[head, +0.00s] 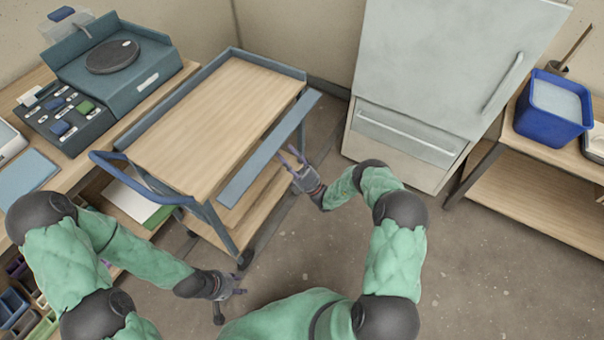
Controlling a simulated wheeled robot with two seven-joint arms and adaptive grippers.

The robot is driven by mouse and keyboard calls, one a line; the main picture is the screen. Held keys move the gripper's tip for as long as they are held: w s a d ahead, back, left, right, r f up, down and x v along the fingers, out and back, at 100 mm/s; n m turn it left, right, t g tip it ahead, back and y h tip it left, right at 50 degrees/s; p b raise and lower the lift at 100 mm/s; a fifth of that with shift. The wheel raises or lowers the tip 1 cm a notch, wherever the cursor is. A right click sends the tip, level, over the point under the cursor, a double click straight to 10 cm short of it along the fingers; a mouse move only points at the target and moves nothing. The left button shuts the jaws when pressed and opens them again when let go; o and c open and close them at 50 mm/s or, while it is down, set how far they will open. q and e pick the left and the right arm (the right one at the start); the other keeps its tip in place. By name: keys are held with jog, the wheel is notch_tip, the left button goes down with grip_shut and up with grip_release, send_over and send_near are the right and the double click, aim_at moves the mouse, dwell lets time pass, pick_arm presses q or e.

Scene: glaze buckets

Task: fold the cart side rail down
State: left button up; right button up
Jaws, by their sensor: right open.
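The cart (205,130) has a wooden top with a blue-grey frame and a blue handle (106,166) at its near left end. Its side rail (268,147) is a long flat blue-grey strip along the right edge of the top. The rail's broad face shows and it leans outward over the lower shelf; its exact angle is hard to tell. My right gripper (288,153) is open and empty, just right of the rail's middle; I cannot tell whether it touches. My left gripper (238,287) is near the cart's front wheel, away from the rail; its jaw opening is unclear.
A workbench (175,85) with a blue-grey turntable case (115,62) runs along the cart's left. A fridge (440,80) stands behind right. A blue bucket (550,125) sits on a wooden shelf unit at far right. The floor right of the cart is clear.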

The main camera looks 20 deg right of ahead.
jog(key=v, duration=0.9)
dwell(0.3)
